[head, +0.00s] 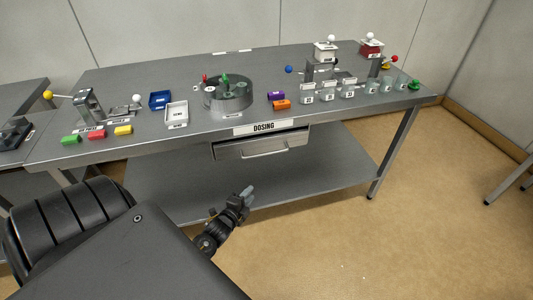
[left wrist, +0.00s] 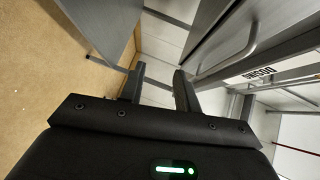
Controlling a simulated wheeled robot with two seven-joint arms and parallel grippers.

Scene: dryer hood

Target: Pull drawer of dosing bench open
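The dosing bench (head: 140,152) is a grey metal table with a white "DOSING" label on its front edge. Its drawer (head: 230,152) hangs under the top below the label, with a light bar handle (head: 265,153). I cannot tell for sure whether the drawer is fully shut. My left gripper (head: 248,192) is below and in front of the drawer, apart from the handle. In the left wrist view its two fingers (left wrist: 157,88) are spread with nothing between them, and the handle (left wrist: 235,58) shows beyond them to the right. My right gripper is not in view.
The bench top carries red, green and yellow blocks, blue and white trays (head: 176,114), a round grey carousel (head: 228,95) and several labelled jars at the right. A lower shelf (head: 300,185) runs under the drawer. The floor (head: 430,220) at the right is clear.

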